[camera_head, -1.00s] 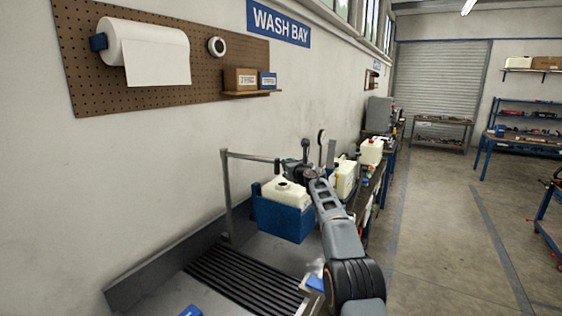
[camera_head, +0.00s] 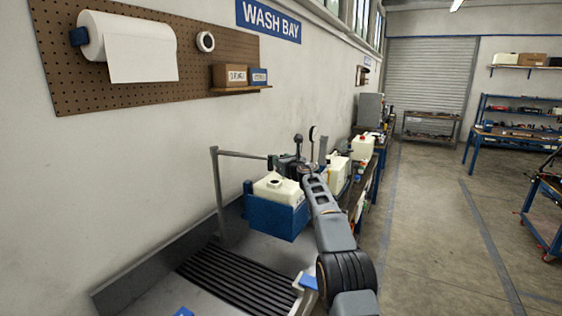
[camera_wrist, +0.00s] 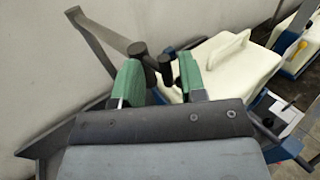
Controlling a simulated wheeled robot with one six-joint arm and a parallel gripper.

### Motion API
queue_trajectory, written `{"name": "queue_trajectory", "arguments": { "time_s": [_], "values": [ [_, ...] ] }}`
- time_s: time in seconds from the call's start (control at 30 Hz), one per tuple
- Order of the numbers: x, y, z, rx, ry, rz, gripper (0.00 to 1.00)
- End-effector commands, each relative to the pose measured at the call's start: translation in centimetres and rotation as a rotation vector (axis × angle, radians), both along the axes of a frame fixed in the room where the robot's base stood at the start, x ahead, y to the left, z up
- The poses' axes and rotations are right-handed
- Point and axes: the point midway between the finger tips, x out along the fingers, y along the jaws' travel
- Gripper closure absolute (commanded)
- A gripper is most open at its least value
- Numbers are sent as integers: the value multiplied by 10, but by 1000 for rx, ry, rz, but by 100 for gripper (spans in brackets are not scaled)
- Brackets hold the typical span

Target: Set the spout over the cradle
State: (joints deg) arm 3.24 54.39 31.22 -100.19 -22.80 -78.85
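The spout is a grey swing arm (camera_head: 243,155) on an upright post beside the wall, with a dark downturned end. It also shows in the wrist view (camera_wrist: 107,33). The blue cradle (camera_head: 270,218) holds a cream tank (camera_head: 288,190) with a round dark opening on top. The spout's end appears near the tank's back edge; its exact height above it is unclear. My gripper (camera_head: 290,166) is by the spout's end. In the wrist view, its green fingers (camera_wrist: 160,78) stand apart on either side of a dark upright piece by the spout's end. I see no clear grip on it.
A dark grate (camera_head: 240,280) lies in the wash tray below. Another cream tank (camera_head: 339,172) and a red-capped container (camera_head: 362,148) stand along the bench behind. A cream tank with a handle (camera_wrist: 225,65) fills the wrist view's right.

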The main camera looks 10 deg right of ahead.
Motion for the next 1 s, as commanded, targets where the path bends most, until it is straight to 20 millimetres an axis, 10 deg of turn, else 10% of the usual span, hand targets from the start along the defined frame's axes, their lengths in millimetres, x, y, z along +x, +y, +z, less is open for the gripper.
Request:
{"name": "queue_trajectory", "arguments": {
  "time_s": [0.37, 1.0],
  "values": [
    [-10, -4, -5, -2, -1, 0, 62],
    [-107, -36, -4, -1, 0, 1, 62]
  ]
}}
